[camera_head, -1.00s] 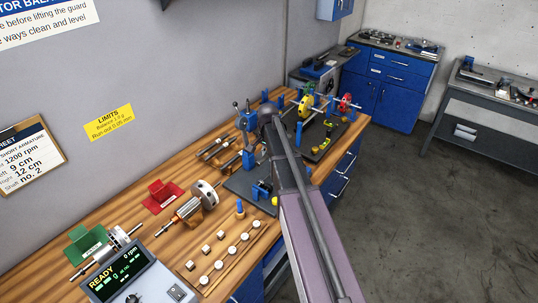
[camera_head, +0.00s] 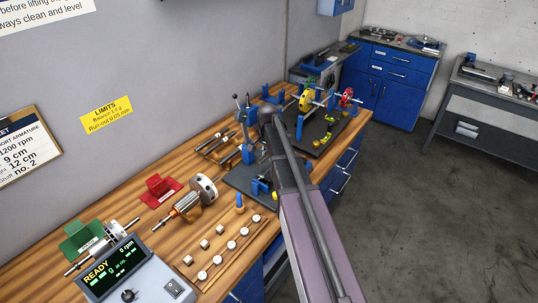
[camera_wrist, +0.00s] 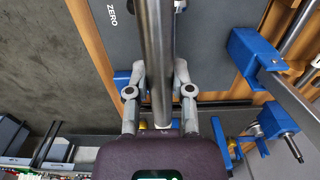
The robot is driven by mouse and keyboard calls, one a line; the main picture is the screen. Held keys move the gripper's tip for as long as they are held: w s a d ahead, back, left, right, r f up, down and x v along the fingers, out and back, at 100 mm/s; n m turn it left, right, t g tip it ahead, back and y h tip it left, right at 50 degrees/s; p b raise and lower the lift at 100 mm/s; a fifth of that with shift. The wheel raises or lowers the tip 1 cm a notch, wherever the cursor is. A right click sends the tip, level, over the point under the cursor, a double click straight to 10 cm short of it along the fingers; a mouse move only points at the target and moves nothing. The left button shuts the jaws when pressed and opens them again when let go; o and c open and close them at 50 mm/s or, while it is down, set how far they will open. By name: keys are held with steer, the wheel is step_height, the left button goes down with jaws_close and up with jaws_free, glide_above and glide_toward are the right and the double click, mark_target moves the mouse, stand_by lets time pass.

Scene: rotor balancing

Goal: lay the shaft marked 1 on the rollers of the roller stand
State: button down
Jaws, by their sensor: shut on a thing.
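In the wrist view a plain steel shaft (camera_wrist: 157,28) runs down the picture between the two fingers of my gripper (camera_wrist: 159,76), which is shut on it. No number on the shaft can be read. The shaft is over a dark plate marked ZERO (camera_wrist: 115,14). In the head view my arm hides the gripper and the shaft. A dark base plate with blue supports, which looks like the roller stand (camera_head: 240,178), lies partly behind my arm. Its rollers cannot be made out clearly. A blue block (camera_wrist: 255,55) with a bar is right of the shaft in the wrist view.
A second dark plate (camera_head: 325,143) carries blue posts, a yellow disc (camera_head: 306,100) and a red disc (camera_head: 346,96). A rotor (camera_head: 197,196), a red holder (camera_head: 160,188), a display box (camera_head: 130,280) and several small weights stand in front. Shafts (camera_head: 216,143) lie behind.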

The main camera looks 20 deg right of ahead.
steer(key=shift+f+b, duration=3.65)
steer(key=shift+f, duration=0.35)
steer(key=shift+s, duration=0.15)
steer(key=shift+f+b, duration=0.4)
steer(key=shift+b, duration=0.05)
steer(key=shift+c, duration=2.1)
jaws_free()
steer(key=shift+c, duration=0.4)
